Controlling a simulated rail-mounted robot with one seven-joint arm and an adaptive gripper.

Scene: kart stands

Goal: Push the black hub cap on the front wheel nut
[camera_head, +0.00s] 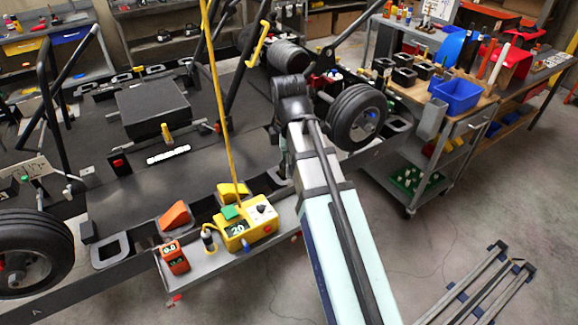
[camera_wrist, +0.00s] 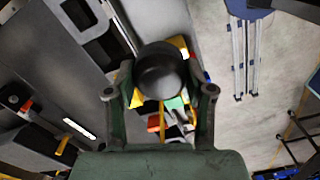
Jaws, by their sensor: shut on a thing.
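My gripper (camera_wrist: 160,92) is shut on the black hub cap (camera_wrist: 160,68), a dark round cup, in the wrist view. The cap is held clear above the grey side tray. In the head view my arm hides the gripper and the cap. One kart wheel (camera_head: 345,112) stands right of my arm, with a blue piece at its hub (camera_head: 370,115). Another wheel (camera_head: 48,236) is at the left edge, with a red piece at its hub (camera_head: 3,265). I cannot tell from the pictures which one is the front wheel. Neither wheel is clear in the wrist view.
The grey tray (camera_head: 222,263) along the kart holds a yellow box (camera_head: 240,232), a red-orange meter (camera_head: 174,257) and a small bottle (camera_head: 208,238). A tool cart (camera_head: 447,110) with a blue bin (camera_head: 457,94) stands beyond the right wheel. A metal frame (camera_head: 480,285) lies on the floor.

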